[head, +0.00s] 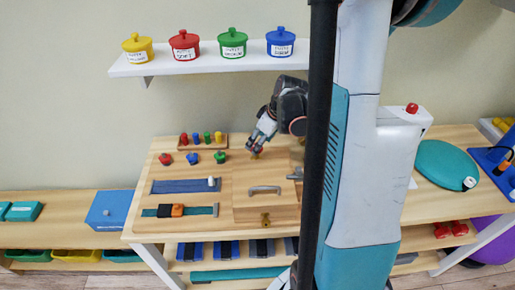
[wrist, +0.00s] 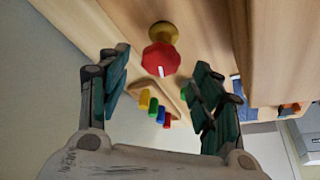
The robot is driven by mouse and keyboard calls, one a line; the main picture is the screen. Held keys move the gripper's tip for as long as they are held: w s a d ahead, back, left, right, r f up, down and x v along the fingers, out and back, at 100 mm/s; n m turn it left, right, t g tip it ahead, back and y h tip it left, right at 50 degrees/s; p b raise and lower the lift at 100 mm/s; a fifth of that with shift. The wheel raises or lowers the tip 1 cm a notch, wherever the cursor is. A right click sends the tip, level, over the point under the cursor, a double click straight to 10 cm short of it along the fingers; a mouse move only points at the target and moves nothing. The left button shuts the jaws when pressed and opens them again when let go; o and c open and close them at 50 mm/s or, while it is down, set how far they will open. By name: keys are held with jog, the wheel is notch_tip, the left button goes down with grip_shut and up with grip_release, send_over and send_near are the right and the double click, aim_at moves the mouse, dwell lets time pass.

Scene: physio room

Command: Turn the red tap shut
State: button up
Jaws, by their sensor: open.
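The red tap (wrist: 160,60) is a faceted red knob with a small white mark, on a round brass base (wrist: 163,33) fixed to wood. In the wrist view it lies just past the fingertips, between them, with a gap on either side. My gripper (wrist: 158,82) is open and empty, its dark teal finger pads apart. In the head view my gripper (head: 261,140) hangs over the back of the wooden bench, just above a small brass piece (head: 257,154). The red knob cannot be made out there; my gripper may hide it.
A rack of coloured pegs (head: 203,145) and red, blue and green knobs (head: 192,158) stand left of my gripper. A wooden box with a metal handle (head: 264,189) is in front. A shelf with lidded pots (head: 205,64) hangs above.

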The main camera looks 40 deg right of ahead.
jog(key=shift+b+x, duration=0.35)
jog(key=shift+x, duration=1)
jog(key=shift+c, duration=0.3)
jog(key=c, duration=1)
